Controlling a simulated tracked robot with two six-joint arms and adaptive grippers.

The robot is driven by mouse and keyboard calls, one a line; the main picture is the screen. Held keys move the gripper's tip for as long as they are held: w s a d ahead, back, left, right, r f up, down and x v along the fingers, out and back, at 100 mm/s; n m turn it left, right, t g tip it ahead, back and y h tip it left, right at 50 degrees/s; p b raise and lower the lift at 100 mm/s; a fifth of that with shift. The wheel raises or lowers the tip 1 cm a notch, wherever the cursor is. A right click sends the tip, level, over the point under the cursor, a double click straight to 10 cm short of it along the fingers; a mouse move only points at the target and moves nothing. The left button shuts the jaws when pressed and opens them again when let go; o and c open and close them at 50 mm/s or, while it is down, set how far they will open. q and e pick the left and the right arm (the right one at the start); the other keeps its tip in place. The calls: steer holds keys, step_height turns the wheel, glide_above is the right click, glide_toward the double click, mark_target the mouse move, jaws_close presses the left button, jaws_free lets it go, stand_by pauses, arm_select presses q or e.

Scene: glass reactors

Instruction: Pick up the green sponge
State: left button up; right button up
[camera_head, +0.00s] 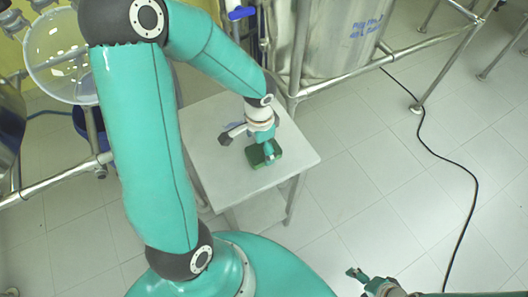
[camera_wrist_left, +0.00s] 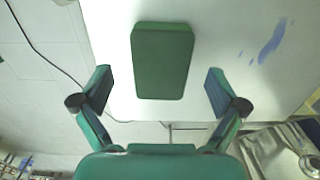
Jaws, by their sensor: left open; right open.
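The green sponge (camera_head: 277,153) lies flat on a small pale table (camera_head: 215,165) in the head view, partly covered by my left gripper. My left gripper (camera_head: 268,152) is right above or at the sponge, at the end of the arm reaching in from the left. In the left wrist view the whole sponge (camera_wrist_left: 162,60) is visible, centred between the two spread fingers (camera_wrist_left: 160,90), with a gap on each side. My left gripper is open and empty. My right gripper (camera_head: 356,273) is open and empty at the bottom, over the floor, far from the sponge.
A blue mark (camera_wrist_left: 272,41) is on the tabletop beside the sponge. A large metal vessel (camera_head: 340,35) in a pipe frame stands behind the table. A black cable (camera_head: 445,165) runs across the tiled floor at right. A glass bowl (camera_head: 62,60) is at upper left.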

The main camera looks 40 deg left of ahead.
mark_target(261, 151)
arm_select(q)
step_height(261, 151, down, 4)
steer(key=shift+w+r, duration=0.15)
steer(key=shift+r, duration=0.1)
steer(key=c, duration=0.9)
steer(key=shift+o, duration=0.2)
step_height(261, 151, up, 20)
steer(key=p, duration=0.1)
stand_by(0.3)
